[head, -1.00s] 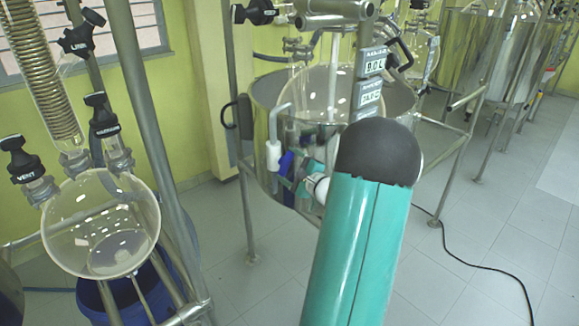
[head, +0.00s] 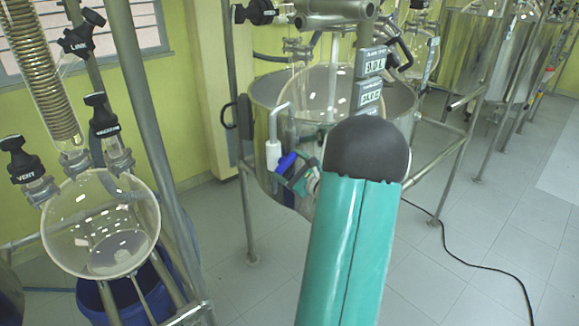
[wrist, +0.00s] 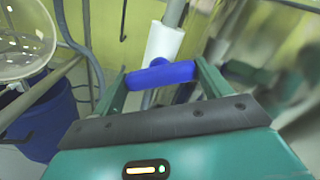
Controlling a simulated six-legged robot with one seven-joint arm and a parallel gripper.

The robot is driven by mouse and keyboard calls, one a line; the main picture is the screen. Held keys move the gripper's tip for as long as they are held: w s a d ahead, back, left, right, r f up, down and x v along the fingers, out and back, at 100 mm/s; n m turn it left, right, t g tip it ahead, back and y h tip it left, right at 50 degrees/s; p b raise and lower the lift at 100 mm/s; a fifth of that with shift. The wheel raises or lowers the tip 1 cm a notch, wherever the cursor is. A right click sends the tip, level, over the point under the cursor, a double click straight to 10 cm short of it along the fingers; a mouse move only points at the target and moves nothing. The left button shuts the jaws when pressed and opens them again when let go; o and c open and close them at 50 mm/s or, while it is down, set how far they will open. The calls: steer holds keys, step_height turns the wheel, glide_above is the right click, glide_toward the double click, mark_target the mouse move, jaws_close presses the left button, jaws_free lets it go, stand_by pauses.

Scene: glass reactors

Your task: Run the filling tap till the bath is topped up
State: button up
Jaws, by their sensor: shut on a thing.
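The filling tap is a bent grey pipe with a white sleeve (head: 273,155) at the left front of the steel bath (head: 262,100). Its blue lever (head: 286,162) sits beside the sleeve, slanting in the head view. In the wrist view the blue lever (wrist: 160,76) lies crosswise between my two fingers, in front of the white sleeve (wrist: 163,44). My gripper (head: 300,178) is shut on the lever. My green arm covers part of the bath's front. The water level in the bath cannot be made out.
A round glass flask (head: 325,92) hangs in the bath, with small display panels (head: 370,80) above, too small to read surely. Another glass flask (head: 100,225) on a metal frame stands at left over a blue container (head: 130,298). A black cable (head: 490,267) lies on the floor at right.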

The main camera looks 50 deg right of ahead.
steer(key=m, duration=0.5)
steer(key=shift+m, duration=0.4)
stand_by(0.3)
steer(key=o, duration=1)
steer(key=shift+w, duration=0.1)
steer(key=v, duration=1.4)
steer(key=shift+w+r, duration=0.1)
